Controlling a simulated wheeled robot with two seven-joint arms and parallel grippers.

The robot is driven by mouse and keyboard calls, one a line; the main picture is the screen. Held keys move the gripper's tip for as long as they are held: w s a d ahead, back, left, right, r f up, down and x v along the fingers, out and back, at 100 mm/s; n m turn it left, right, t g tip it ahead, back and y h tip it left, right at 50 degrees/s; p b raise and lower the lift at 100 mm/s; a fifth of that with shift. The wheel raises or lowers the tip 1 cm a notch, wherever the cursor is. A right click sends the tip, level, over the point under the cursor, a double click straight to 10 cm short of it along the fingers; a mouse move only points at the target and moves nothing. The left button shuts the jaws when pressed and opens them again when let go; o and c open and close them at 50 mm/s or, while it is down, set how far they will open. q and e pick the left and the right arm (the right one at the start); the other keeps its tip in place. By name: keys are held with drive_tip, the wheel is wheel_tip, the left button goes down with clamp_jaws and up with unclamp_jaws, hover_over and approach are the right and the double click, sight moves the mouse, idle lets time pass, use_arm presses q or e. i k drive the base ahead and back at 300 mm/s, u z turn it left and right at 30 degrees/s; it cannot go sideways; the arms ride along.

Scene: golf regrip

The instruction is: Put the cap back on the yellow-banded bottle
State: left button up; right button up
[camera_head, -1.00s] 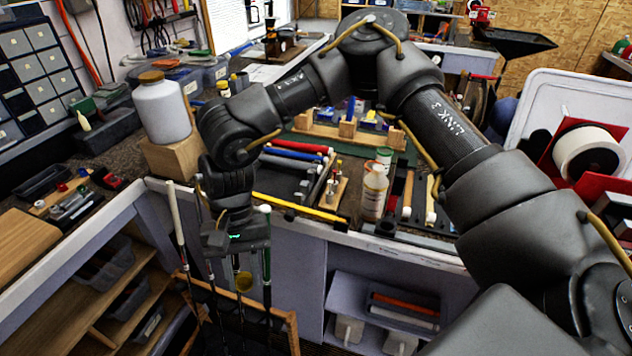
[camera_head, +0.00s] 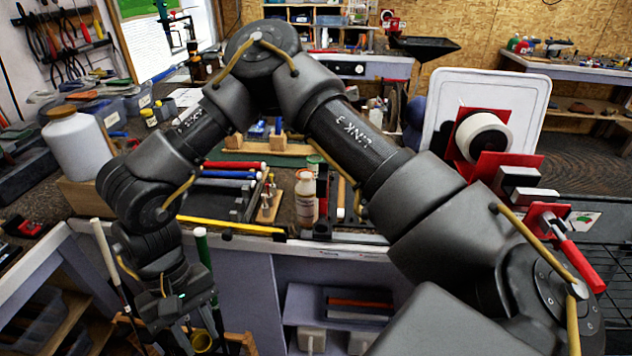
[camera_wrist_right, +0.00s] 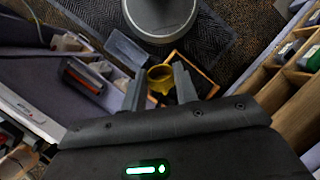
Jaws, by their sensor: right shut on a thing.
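My right gripper (camera_head: 188,335) hangs low in front of the bench, beside upright golf clubs. It is shut on a round yellow cap (camera_head: 203,342). In the right wrist view, the yellow cap (camera_wrist_right: 160,73) sits between the two finger ends (camera_wrist_right: 159,86). A bottle with a pale top and white-and-reddish label (camera_head: 306,198) stands upright on the bench, right of and above the gripper. I cannot make out a yellow band on it. A green-topped bottle behind it is partly hidden by my arm. My left gripper is out of view.
A white-gripped club (camera_head: 103,255) and a green-gripped club (camera_head: 201,248) stand close to the right gripper. A white jug (camera_head: 75,143) stands on a wooden block at left. A yellow bar (camera_head: 232,225) lies along the bench edge. A tape roll (camera_head: 484,137) stands at right.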

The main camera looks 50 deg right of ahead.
sight(307, 203)
drive_tip(key=k, duration=0.85)
drive_tip(key=u, duration=1.95)
drive_tip(key=i, duration=1)
drive_tip(key=z, duration=4.1)
